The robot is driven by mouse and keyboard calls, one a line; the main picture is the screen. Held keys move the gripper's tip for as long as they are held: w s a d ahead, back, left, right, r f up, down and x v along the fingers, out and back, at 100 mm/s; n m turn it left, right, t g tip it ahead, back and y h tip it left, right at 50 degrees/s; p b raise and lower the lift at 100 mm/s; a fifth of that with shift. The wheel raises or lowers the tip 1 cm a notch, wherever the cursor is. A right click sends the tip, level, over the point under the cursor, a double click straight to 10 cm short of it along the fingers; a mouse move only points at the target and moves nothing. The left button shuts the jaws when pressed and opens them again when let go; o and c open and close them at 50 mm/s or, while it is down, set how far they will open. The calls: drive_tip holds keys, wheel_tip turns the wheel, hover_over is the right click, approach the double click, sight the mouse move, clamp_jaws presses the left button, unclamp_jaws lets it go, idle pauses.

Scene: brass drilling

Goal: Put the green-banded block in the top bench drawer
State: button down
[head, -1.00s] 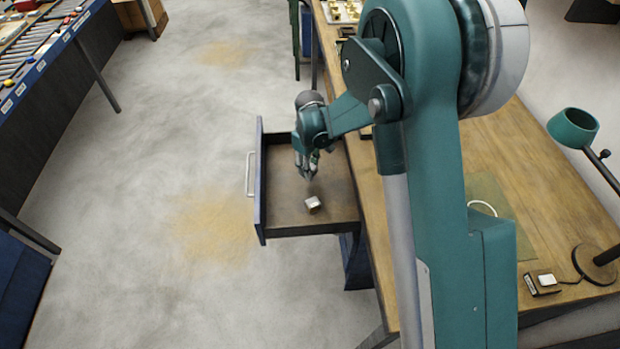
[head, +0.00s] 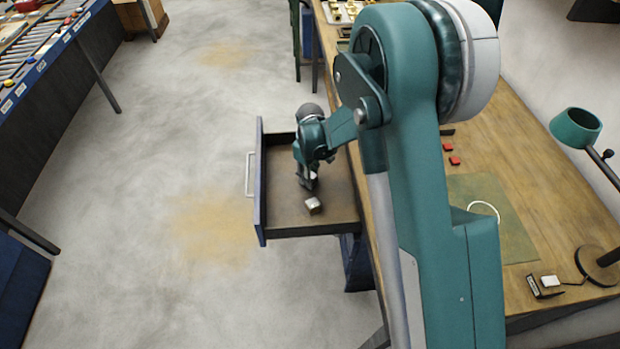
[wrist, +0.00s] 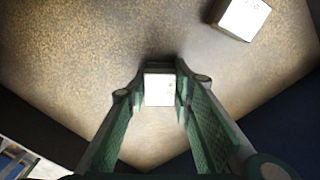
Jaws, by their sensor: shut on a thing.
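The top bench drawer (head: 283,226) is pulled open, with a pale handle on its front. My gripper (head: 309,184) is inside the drawer, low over its floor. In the wrist view my gripper (wrist: 159,90) is shut on a small white-topped block (wrist: 158,90). The fingers hide its sides, so I see no green band. I cannot tell whether it touches the drawer floor. A second pale block (head: 313,206) lies in the drawer just nearer the camera than my gripper. It also shows at the upper right in the wrist view (wrist: 243,17).
The wooden bench (head: 560,208) carries a green mat (head: 515,225), two red blocks (head: 454,160), a green lamp (head: 574,129) and a white block (head: 549,281) near a small dark holder. A tray of brass parts (head: 345,12) stands at the back. The drawer's left side has free floor.

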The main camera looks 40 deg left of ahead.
drive_tip(key=shift+f, duration=0.15)
drive_tip(key=c, duration=2)
unclamp_jaws()
drive_tip(key=shift+r, duration=0.2)
wheel_tip(320, 180, up, 12)
drive_tip(key=p, duration=0.2)
